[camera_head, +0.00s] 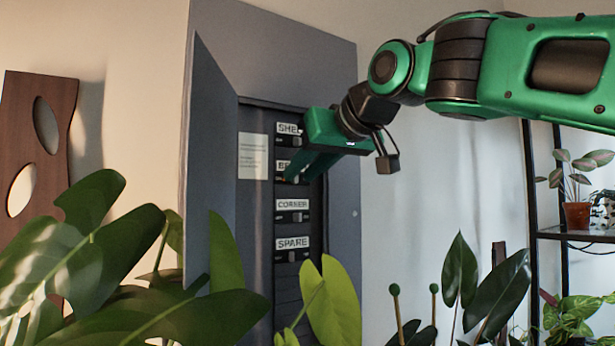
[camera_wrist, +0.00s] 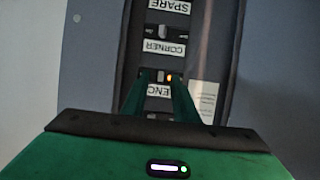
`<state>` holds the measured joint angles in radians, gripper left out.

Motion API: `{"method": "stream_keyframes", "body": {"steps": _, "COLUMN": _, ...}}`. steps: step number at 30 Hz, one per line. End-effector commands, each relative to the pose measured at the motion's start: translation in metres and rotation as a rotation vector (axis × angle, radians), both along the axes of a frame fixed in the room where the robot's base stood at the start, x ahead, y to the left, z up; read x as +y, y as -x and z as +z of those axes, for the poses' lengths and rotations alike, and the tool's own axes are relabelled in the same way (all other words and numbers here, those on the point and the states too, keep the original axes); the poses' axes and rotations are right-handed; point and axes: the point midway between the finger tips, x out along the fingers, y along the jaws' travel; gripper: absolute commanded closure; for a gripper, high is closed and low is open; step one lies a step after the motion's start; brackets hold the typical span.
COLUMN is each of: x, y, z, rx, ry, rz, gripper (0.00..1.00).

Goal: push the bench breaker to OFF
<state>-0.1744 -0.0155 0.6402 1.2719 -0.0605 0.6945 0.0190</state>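The bench breaker is the second row in the open panel. Its label (camera_head: 283,167) is partly covered by my gripper in the head view. In the wrist view, upside down, the middle of the label (camera_wrist: 159,91) shows between my fingers, with the breaker's switch (camera_wrist: 160,76) and a small orange light just beyond it. My gripper (camera_head: 299,175) reaches into the cabinet at this row. Its two green fingers are apart, and their tips (camera_wrist: 160,78) lie on either side of the switch. I cannot tell whether they touch it or which position it is in.
The shelf breaker (camera_head: 289,141) is above; the corner breaker (camera_head: 295,217) and spare breaker (camera_head: 291,256) are below. The grey cabinet door (camera_head: 212,150) stands open at left. Large leaves (camera_head: 95,260) crowd the lower left. A plant rack (camera_head: 570,236) stands at right.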

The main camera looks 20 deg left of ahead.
Motion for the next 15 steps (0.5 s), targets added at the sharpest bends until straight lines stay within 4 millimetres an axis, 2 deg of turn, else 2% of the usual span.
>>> {"method": "stream_keyframes", "body": {"steps": 10, "x": 0.0024, "y": -0.0023, "z": -0.0014, "rx": 0.000, "ry": 0.000, "rz": -0.001, "gripper": 0.73}}
{"method": "stream_keyframes", "body": {"steps": 13, "x": 0.0024, "y": -0.0023, "z": -0.0014, "rx": 0.000, "ry": 0.000, "rz": -0.001, "gripper": 0.97}}
{"method": "stream_keyframes", "body": {"steps": 15, "x": 0.0023, "y": -0.0022, "z": -0.0014, "rx": 0.000, "ry": 0.000, "rz": -0.001, "gripper": 1.00}}
